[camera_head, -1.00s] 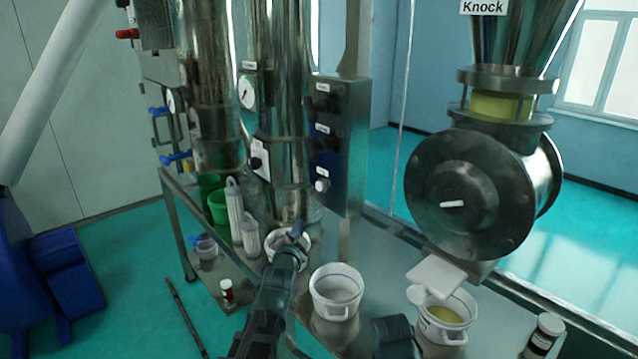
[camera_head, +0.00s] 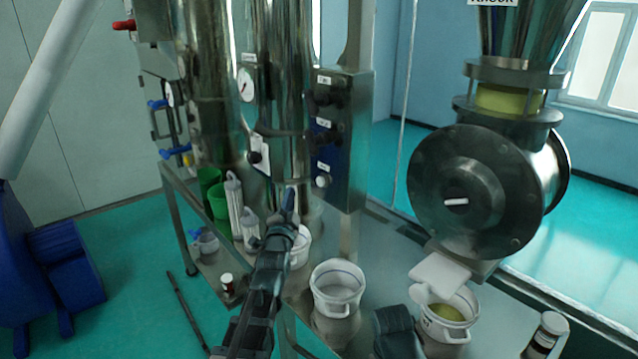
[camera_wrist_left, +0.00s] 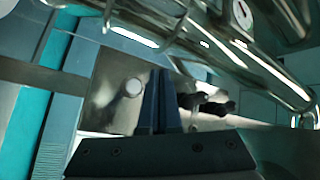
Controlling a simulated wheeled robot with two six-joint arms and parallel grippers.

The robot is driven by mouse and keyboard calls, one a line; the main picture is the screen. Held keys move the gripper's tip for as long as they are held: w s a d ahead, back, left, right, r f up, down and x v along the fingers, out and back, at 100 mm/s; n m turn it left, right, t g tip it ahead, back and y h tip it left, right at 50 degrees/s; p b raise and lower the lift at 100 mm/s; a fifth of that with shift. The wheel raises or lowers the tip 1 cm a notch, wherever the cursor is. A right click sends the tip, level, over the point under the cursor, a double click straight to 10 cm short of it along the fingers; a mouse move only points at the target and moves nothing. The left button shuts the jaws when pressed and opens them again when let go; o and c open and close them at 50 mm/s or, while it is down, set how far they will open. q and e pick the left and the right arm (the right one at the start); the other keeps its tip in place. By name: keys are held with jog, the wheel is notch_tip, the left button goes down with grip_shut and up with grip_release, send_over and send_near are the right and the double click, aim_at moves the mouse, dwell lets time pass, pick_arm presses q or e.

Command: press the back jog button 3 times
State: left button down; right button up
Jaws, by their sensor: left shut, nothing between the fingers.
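The control panel (camera_head: 345,130) is a dark upright box with small white labels, right of the shiny column. It carries black knobs (camera_head: 322,100) and a white button (camera_head: 322,181) low down. The labels are too small to read, so I cannot tell which control is the back jog button. My left gripper (camera_head: 290,203) is shut and empty, below and left of the panel. In the left wrist view its fingers (camera_wrist_left: 160,80) point at the panel plate, between a white button (camera_wrist_left: 133,87) and black knobs (camera_wrist_left: 215,106). A dark shape at the bottom may be my right gripper (camera_head: 396,330).
White tubs (camera_head: 337,304) stand on the steel table, one with yellow contents (camera_head: 446,312) under the outlet of the large round steel housing (camera_head: 472,190). A small bottle (camera_head: 548,332) stands at the right. Green containers (camera_head: 218,200) stand by the column.

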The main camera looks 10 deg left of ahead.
aim_at(317, 179)
pick_arm(q)
jog(key=w+d, duration=0.4)
jog(key=w, duration=0.1)
jog(key=shift+w+d, duration=0.2)
jog(key=shift+w, duration=0.15)
jog(key=shift+w+d, duration=0.1)
dwell(1.9)
jog(key=shift+w+d, duration=0.2)
jog(key=shift+w, duration=0.05)
jog(key=shift+w+d, duration=0.3)
jog(key=shift+w, duration=0.1)
dwell(0.8)
jog(key=shift+s+a, duration=0.1)
dwell(0.4)
jog(key=shift+s+a, duration=0.45)
jog(key=shift+s, duration=0.2)
jog(key=s+a, duration=0.1)
jog(key=s, duration=0.1)
jog(key=s+a, duration=0.2)
dwell(0.3)
